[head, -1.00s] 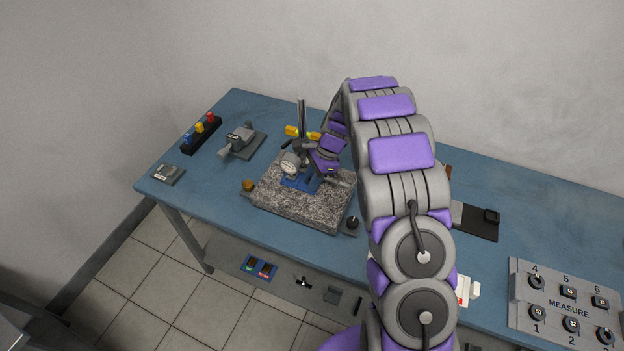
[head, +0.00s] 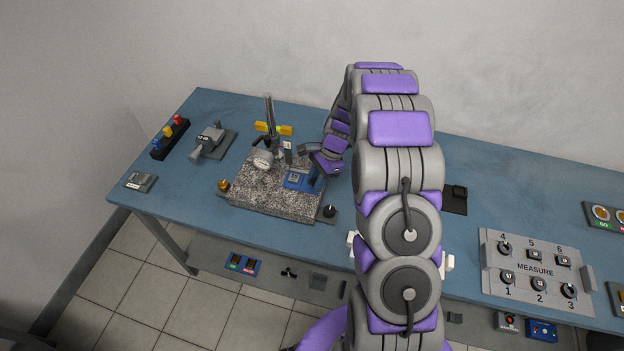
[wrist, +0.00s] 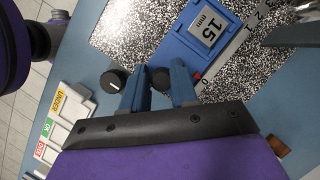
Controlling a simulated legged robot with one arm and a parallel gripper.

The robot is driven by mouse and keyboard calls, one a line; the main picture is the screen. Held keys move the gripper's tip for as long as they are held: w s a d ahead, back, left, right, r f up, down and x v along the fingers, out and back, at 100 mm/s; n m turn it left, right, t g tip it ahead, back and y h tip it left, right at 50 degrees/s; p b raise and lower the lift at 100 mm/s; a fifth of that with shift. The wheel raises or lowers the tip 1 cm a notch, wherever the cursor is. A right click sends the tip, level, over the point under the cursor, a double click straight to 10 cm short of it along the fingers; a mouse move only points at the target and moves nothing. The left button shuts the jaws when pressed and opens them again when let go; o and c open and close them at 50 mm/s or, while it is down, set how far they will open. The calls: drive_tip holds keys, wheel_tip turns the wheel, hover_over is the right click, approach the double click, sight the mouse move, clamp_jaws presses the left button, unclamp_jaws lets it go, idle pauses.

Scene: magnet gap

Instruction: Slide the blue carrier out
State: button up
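The blue carrier (head: 298,180) lies on the speckled granite plate (head: 255,196), right of the dial gauge (head: 263,160). In the wrist view, the carrier (wrist: 187,42) carries a grey "15 mm" label and lies beside a scale strip (wrist: 246,42) with numbers. A dark round knob (wrist: 160,78) sits at its near end. The exact finger contact is partly hidden. In the head view, my gripper (head: 318,177) is at the carrier's right end.
A black knob (head: 330,210) stands at the plate's front right corner. The gauge post (head: 269,115) rises behind the plate, near a yellow bar (head: 285,130). A MEASURE panel (head: 535,270) is at right. A labelled white tray (wrist: 55,125) shows in the wrist view.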

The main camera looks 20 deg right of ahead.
drive_tip(key=o, duration=0.3)
drive_tip(key=shift+d, duration=0.25)
drive_tip(key=shift+o, duration=0.2)
drive_tip(key=shift+a, duration=0.1)
drive_tip(key=shift+r, duration=0.15)
drive_tip(key=shift+w+r, duration=0.1)
drive_tip(key=shift+r, duration=0.25)
drive_tip(key=p+v, duration=0.3)
drive_tip(key=v, duration=1.3)
drive_tip(key=shift+d, duration=0.45)
drive_tip(key=shift+w, duration=0.1)
